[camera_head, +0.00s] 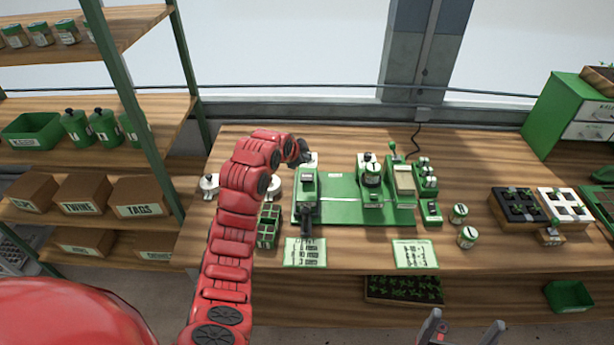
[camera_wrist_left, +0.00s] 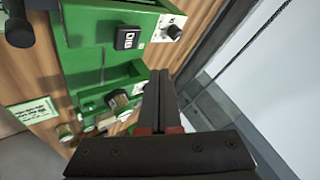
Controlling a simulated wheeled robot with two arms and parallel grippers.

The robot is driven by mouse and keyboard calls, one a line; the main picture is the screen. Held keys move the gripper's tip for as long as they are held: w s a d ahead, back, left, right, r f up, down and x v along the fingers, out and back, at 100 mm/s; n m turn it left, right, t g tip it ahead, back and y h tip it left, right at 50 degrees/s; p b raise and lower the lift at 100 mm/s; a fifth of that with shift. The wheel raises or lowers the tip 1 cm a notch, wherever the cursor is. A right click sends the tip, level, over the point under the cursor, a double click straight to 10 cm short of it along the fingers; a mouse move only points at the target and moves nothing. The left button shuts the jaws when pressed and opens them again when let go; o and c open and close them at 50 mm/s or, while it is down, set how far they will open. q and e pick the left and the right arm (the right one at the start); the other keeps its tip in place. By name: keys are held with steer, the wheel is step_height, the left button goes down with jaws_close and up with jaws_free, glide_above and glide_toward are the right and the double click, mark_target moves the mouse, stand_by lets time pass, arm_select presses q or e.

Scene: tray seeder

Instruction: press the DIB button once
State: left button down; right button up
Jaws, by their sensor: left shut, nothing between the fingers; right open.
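The green seeder machine (camera_head: 340,200) stands on the wooden bench. In the left wrist view the black DIB button (camera_wrist_left: 127,38) sits on a green housing, beside a white box with a dark knob (camera_wrist_left: 172,30). My left gripper (camera_head: 303,154) hangs over the back left part of the machine. In the wrist view its fingers (camera_wrist_left: 158,75) are shut with nothing between them; their tips show below and right of the button, apart from it in the picture. The height gap cannot be told. My right gripper (camera_head: 462,330) is open and empty at the bottom of the head view.
A black handle (camera_head: 306,222) sticks out at the machine's front left. A green cell tray (camera_head: 268,228) and two printed cards (camera_head: 305,252) lie nearby. Jars (camera_head: 467,237) and seedling trays (camera_head: 520,206) stand to the right. A wall (camera_wrist_left: 235,50) rises behind the bench.

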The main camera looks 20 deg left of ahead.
mark_target(307, 174)
arm_select(q)
steer(key=shift+f+b, duration=0.95)
steer(key=shift+f, duration=1.5)
steer(key=shift+f+b, duration=0.45)
steer(key=shift+b, duration=0.2)
steer(key=shift+f+b, duration=0.65)
steer(key=shift+f, duration=0.15)
stand_by(0.6)
steer(key=shift+r, duration=1.25)
